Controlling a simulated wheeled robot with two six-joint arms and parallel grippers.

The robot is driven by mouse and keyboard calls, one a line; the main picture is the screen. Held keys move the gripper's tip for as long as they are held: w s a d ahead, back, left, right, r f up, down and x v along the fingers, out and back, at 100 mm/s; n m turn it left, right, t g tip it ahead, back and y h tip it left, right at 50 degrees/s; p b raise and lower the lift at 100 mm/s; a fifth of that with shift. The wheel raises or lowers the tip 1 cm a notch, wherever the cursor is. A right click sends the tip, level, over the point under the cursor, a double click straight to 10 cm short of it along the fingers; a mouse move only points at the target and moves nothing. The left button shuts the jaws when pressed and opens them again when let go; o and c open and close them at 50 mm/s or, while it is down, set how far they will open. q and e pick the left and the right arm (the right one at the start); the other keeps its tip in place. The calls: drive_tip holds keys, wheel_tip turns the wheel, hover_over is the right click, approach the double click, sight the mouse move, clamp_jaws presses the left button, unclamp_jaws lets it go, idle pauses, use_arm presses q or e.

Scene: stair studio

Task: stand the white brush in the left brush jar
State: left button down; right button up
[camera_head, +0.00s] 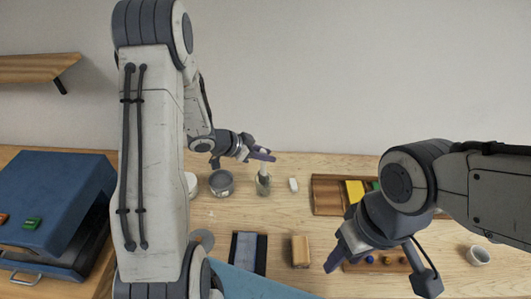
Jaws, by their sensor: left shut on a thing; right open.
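My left gripper (266,155) is shut on the white brush (264,168), a pale upright shape under the fingers. The brush's lower end is at the mouth of a small greenish glass jar (263,187); how deep it goes in is too small to tell. A grey round pot (221,184) stands left of that jar, and a white round container (191,184) is partly hidden behind my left arm. My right gripper (335,262) is open and empty over the front right of the table.
A small white block (293,185) lies right of the jar. A wooden tray (326,196) holds coloured blocks. A dark tablet-like panel (247,253), a tan block (300,251) and a white cup (478,255) lie nearer. A blue case (50,200) stands at left.

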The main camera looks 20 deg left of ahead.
use_arm(q)
drive_tip(key=shift+f, duration=0.1)
drive_tip(key=c, duration=0.6)
unclamp_jaws()
drive_tip(key=shift+o, duration=0.2)
drive_tip(key=v, duration=1)
drive_tip(key=shift+s+a, duration=0.1)
